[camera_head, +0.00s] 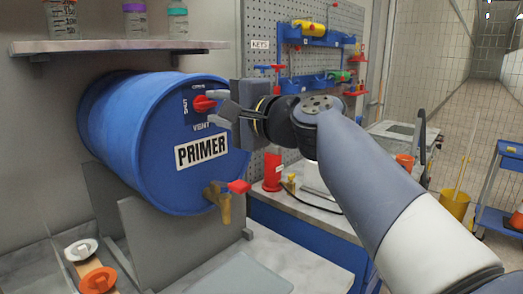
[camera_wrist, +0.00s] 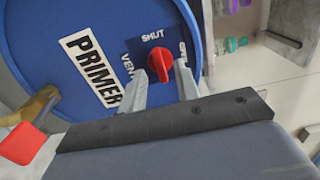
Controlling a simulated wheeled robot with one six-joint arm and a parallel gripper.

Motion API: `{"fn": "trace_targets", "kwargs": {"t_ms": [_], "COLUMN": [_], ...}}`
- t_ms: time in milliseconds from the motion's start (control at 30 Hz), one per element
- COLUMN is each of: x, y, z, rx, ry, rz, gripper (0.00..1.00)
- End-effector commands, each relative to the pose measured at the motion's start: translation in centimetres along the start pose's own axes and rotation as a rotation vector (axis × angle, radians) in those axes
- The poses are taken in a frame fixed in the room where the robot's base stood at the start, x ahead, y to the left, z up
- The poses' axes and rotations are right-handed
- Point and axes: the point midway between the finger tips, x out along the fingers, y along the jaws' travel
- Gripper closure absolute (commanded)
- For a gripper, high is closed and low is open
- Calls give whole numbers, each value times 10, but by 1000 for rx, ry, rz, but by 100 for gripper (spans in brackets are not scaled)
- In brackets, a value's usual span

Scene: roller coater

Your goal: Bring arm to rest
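My arm reaches in from the lower right in the head view. My gripper (camera_head: 217,108) is at the front face of a blue drum (camera_head: 135,120) labelled PRIMER. A red vent knob (camera_head: 203,104) sits on that face, just beyond the fingertips. In the wrist view the gripper (camera_wrist: 160,80) is open, its fingers on either side of the red knob (camera_wrist: 158,64). The knob's pointed end is towards the word SHUT. Whether a finger touches the knob I cannot tell.
A brass tap (camera_head: 222,203) with a red handle juts from the drum's lower front. A shelf (camera_head: 120,45) with jars is above the drum. A workbench (camera_head: 310,208) and pegboard (camera_head: 262,55) stand behind my arm.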

Motion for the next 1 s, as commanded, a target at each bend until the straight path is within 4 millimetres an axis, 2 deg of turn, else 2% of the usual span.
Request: {"fn": "trace_targets", "kwargs": {"t_ms": [167, 667, 767, 1000], "x": [16, 13, 6, -36], "y": [0, 1, 1, 1], "z": [1, 0, 0, -1], "rx": [0, 16, -4, -2], "ry": [-1, 1, 2, 5], "rz": [0, -1, -2, -2], "gripper": [69, 69, 69, 69]}}
